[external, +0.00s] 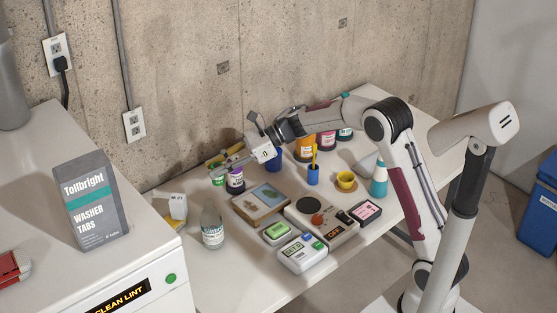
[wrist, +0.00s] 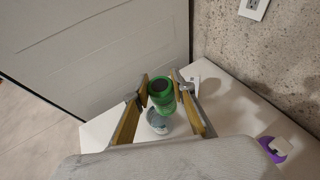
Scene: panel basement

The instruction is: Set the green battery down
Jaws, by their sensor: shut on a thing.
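The green battery (wrist: 161,92) is a green cylinder with a dark round end, seen almost end-on in the wrist view. My gripper (wrist: 162,88) is shut on it, one finger on either side. In the external view my gripper (external: 217,166) reaches over the back left of the white table, near a jar with a purple band (external: 235,181). A green patch shows just below the fingertips there; I cannot tell how much of it is the battery. The battery's lower end and its height above the table are unclear.
A clear bottle (external: 212,226) stands at the table's left; a white block (external: 178,207) is nearby. The concrete wall (external: 215,65) is close behind.

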